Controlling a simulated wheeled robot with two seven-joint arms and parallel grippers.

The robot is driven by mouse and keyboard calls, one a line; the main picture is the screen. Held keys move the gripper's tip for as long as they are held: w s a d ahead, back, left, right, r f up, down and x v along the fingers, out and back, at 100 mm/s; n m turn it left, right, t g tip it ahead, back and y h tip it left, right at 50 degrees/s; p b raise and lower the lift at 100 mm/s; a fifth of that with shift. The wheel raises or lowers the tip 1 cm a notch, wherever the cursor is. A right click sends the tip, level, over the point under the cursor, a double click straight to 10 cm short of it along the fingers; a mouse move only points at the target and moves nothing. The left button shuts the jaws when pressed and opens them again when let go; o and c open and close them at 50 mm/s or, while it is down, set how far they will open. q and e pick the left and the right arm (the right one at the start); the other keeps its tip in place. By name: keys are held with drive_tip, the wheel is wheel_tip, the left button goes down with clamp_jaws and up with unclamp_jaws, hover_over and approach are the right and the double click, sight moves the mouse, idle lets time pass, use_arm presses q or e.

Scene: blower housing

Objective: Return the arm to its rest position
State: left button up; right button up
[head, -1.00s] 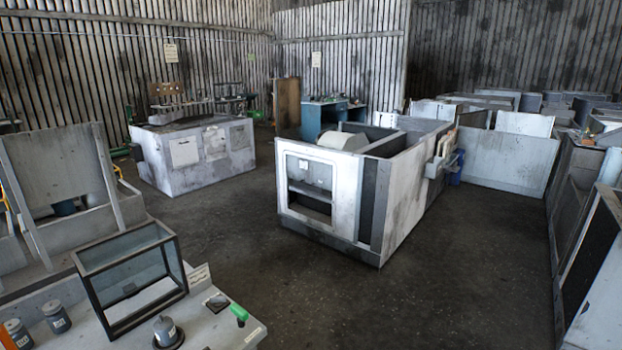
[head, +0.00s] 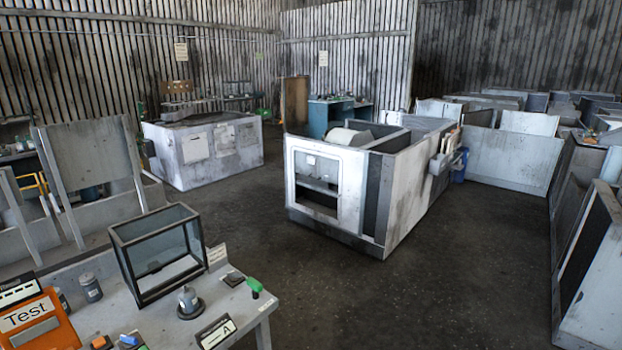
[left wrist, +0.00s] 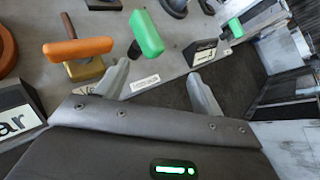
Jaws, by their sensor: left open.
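My left gripper (left wrist: 158,70) shows in the left wrist view with its two grey fingers spread apart and nothing between them. It is above or near the edge of a grey workbench. A green handle (left wrist: 146,33) is just beyond the left finger, apart from it as far as I can tell. An orange handle (left wrist: 77,47) is farther left. Neither gripper shows in the head view, and my right gripper is in no frame.
In the head view, the bench (head: 245,308) holds a glass box (head: 160,255), a grey knobbed part (head: 188,302), a green handle (head: 254,285) and an orange Test box (head: 35,322). A large white housing (head: 350,190) stands beyond; open floor (head: 440,290) lies right.

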use_arm(q)
drive_tip(key=s+d+f+n+g+h, duration=0.1)
drive_tip(key=s+d+f+n+g, duration=0.25)
drive_tip(key=s+d+n, duration=0.85)
drive_tip(key=s+d+f+n+g, duration=0.2)
drive_tip(key=s+d+n+g, duration=0.35)
drive_tip(key=s+n, duration=0.8)
wheel_tip(320, 180, down, 26)
drive_tip(key=w+n+g, duration=0.1)
drive_tip(key=w+n, duration=0.1)
drive_tip(key=n, duration=0.1)
drive_tip(key=s+a+f, duration=0.1)
drive_tip(key=s+f, duration=0.7)
drive_tip(key=s+a+f+g, duration=0.1)
drive_tip(key=s+a+f, duration=0.1)
drive_tip(key=s+f, duration=0.6)
drive_tip(key=shift+s+a+m, duration=0.3)
drive_tip(key=shift+m, duration=0.05)
